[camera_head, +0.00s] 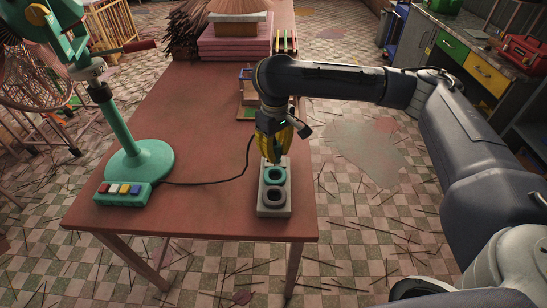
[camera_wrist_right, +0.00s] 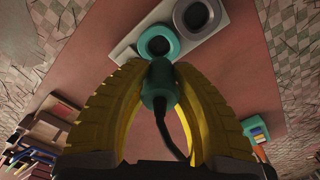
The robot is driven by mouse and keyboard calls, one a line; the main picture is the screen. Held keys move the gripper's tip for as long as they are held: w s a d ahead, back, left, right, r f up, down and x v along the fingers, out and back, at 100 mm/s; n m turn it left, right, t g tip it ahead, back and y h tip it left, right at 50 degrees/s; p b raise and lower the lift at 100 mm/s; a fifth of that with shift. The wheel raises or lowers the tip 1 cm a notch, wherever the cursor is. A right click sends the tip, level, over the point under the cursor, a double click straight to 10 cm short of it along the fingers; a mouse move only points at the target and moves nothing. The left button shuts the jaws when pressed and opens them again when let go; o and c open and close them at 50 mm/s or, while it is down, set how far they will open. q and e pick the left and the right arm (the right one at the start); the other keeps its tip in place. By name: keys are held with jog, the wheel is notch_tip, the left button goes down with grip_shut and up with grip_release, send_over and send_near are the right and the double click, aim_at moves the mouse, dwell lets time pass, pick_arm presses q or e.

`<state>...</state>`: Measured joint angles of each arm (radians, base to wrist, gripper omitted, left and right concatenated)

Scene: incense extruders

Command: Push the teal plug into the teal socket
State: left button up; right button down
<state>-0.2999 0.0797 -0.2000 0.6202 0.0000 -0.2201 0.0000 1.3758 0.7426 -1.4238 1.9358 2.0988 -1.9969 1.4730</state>
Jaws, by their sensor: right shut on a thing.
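My right gripper (camera_head: 274,152) has yellow ribbed fingers and points down over the far end of the pale socket block (camera_head: 286,208). In the right wrist view, the gripper (camera_wrist_right: 155,68) is shut on the teal plug (camera_wrist_right: 155,88), with its dark cord trailing back between the fingers. The teal socket (camera_head: 275,180) is a ring on the block, just below the fingertips; it also shows in the right wrist view (camera_wrist_right: 174,48), just beyond the plug's tip. I cannot tell whether plug and socket touch. The fingers mostly hide the plug in the head view. My left gripper is out of view.
A grey ring socket (camera_head: 273,205) sits nearer the table's front edge. Pink stacked boxes (camera_head: 232,47) stand at the back. The table middle (camera_head: 200,115) is clear.

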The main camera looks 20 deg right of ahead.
jog(key=shift+d+f, duration=0.1)
jog(key=shift+f, duration=2.55)
jog(key=shift+f, duration=1.55)
jog(key=c, duration=1.1)
grip_release()
jog(key=shift+c, duration=0.2)
